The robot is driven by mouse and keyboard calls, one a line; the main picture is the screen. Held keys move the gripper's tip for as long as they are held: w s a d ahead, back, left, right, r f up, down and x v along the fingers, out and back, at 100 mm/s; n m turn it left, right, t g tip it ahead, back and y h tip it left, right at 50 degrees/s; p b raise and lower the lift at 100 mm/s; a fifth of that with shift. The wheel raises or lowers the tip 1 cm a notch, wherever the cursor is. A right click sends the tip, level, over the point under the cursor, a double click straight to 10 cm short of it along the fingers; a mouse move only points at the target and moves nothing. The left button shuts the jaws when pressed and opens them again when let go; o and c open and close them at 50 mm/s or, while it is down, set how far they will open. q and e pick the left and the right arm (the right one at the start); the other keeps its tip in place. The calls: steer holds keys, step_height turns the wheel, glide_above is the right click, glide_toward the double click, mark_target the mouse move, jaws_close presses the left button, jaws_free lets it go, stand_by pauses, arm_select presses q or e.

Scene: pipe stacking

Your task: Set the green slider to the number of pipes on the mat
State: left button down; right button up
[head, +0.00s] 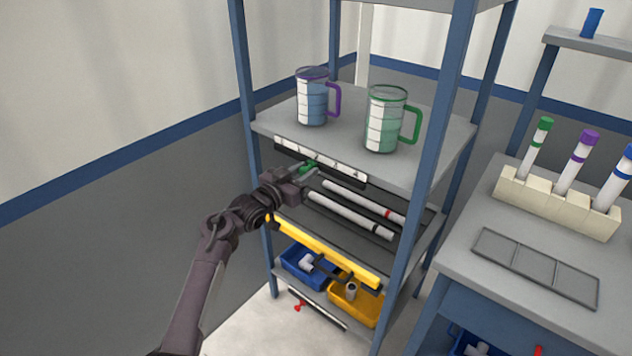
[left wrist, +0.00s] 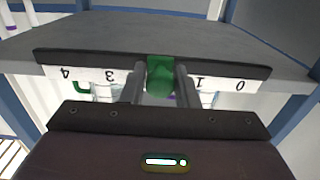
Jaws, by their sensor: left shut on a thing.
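The green slider (head: 308,166) sits on the white number strip (head: 345,173) along the front edge of the upper shelf. My left gripper (head: 304,172) is shut on the slider; in the left wrist view the fingers (left wrist: 160,82) stand on either side of the green slider (left wrist: 160,72). That view shows the strip upside down, with 4 and 3 to the left and 1 and 0 to the right; the slider is between 3 and 1. Two long pipes, one grey-white (head: 350,215) and one with a red band (head: 362,200), lie on the dark mat (head: 378,250) below.
A purple-handled jug (head: 313,98) and a green-handled jug (head: 384,122) stand on the upper shelf. A yellow bar (head: 325,252) fronts the middle shelf, above blue (head: 303,272) and yellow bins (head: 353,303). A blue post (head: 425,150) rises at the right.

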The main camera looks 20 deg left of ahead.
arm_select(q)
steer(key=shift+d, duration=0.2)
steer(key=c, duration=1.2)
jaws_free()
steer(key=v, duration=0.8)
